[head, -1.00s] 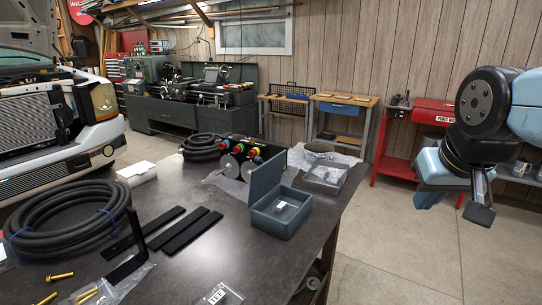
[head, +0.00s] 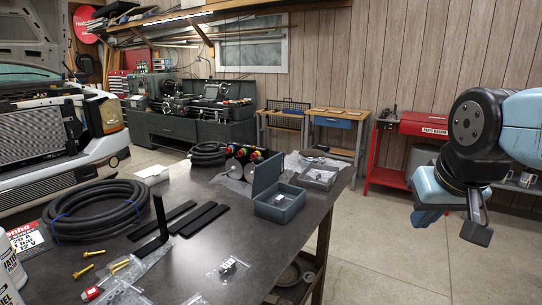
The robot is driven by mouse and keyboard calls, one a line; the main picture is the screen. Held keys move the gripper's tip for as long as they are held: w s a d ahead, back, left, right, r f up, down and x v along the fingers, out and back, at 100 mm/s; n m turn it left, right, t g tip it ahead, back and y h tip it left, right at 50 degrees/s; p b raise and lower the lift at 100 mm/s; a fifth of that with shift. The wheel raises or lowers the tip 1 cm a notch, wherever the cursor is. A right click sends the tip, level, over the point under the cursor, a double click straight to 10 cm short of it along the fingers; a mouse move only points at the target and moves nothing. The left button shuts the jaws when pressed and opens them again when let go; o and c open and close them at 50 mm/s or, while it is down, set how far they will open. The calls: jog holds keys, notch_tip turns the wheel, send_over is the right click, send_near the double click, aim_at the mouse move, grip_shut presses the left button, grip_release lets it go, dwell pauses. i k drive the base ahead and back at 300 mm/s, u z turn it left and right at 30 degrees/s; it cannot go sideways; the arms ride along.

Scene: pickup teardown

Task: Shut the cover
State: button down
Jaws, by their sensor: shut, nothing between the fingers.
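A blue-grey metal box (head: 282,210) sits on the dark table near its right edge. Its cover (head: 267,174) is hinged on the left side and stands open, roughly upright. A small pale item lies inside the box. My gripper (head: 476,230) hangs in the air at the right of the picture, beyond the table's right edge. It is shut and empty, well apart from the box and the cover.
Behind the box stand a gauge set with coloured knobs (head: 243,163) and a grey tray (head: 318,175). Black bars (head: 203,219), a coiled hose (head: 95,210) and bagged parts (head: 229,268) lie left and nearer. The floor right of the table is clear.

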aim_at(266, 174)
jog(key=u, duration=0.2)
jog(key=i, duration=0.85)
jog(key=z, duration=0.1)
